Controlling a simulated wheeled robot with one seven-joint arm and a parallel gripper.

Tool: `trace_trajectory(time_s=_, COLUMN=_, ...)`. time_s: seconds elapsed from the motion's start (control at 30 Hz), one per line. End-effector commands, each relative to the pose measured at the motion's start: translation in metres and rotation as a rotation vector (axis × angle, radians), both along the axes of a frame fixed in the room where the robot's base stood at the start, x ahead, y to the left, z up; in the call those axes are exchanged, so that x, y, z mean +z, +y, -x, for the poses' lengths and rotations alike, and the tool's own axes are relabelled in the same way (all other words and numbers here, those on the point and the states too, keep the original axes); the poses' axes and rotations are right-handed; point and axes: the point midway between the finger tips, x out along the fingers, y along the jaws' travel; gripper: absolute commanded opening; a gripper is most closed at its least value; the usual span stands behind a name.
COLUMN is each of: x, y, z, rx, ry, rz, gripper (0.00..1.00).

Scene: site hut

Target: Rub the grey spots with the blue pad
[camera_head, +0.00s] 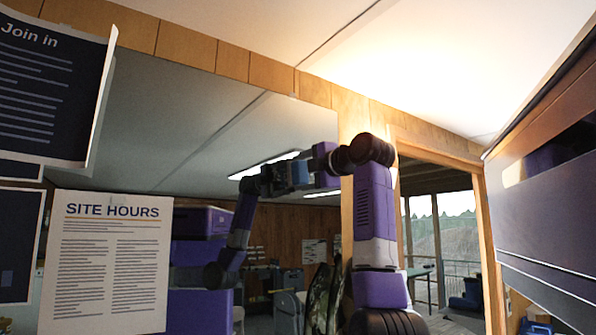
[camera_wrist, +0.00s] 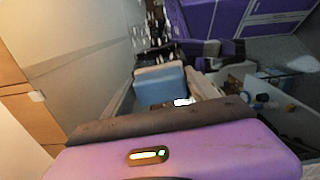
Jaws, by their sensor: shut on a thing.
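The blue pad (camera_head: 298,171) is at the end of my gripper (camera_head: 311,168), in front of a large mirror-like panel (camera_head: 140,120). My gripper is shut on the pad. In the wrist view the pad (camera_wrist: 160,86) shows beyond the purple wrist housing, with dark reflected shapes behind it.
A "SITE HOURS" sheet (camera_head: 110,260) and a "Join in" poster (camera_head: 50,85) hang at the left. A dark cabinet-like box (camera_head: 545,190) juts in at the right. A wooden-framed opening (camera_head: 490,250) lies behind my arm. My arm is reflected in the panel.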

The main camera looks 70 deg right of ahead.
Motion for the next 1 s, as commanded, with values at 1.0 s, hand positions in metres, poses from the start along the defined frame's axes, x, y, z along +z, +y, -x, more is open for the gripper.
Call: trace_trajectory(time_s=1.0, x=-0.001, y=-0.060, z=0.035, rx=-0.002, ry=0.001, rz=-0.003, gripper=0.35)
